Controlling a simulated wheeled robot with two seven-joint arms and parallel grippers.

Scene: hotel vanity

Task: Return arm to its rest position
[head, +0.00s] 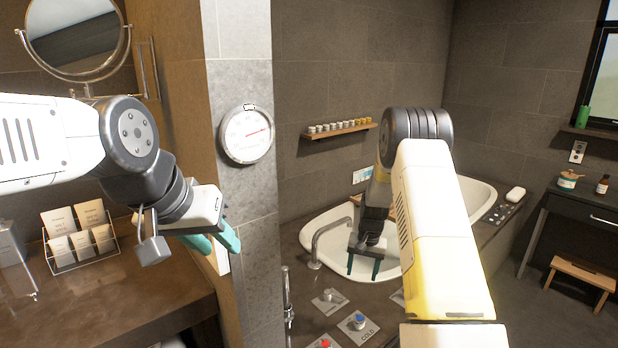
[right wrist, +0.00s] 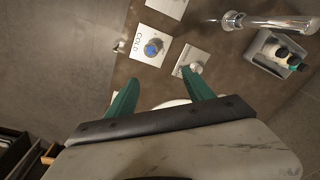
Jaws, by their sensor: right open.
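My right gripper (head: 363,276) is open and empty, its teal fingers pointing down over the near part of the white bathtub (head: 335,287). In the right wrist view the gripper (right wrist: 160,76) has its fingers spread, with no object between them. My right arm reaches forward from the lower right and hides part of the tub. My left gripper (head: 226,251) is beside the tiled pillar, at the right end of the brown counter.
The tub tap (head: 323,240) stands left of my right gripper. The cold knob (head: 359,321) and red knob (head: 325,343) are in front. A card rack (head: 80,245) stands on the counter (head: 150,295). A round gauge (head: 246,134) hangs on the pillar (head: 240,85). A wooden stool (head: 582,274) is at right.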

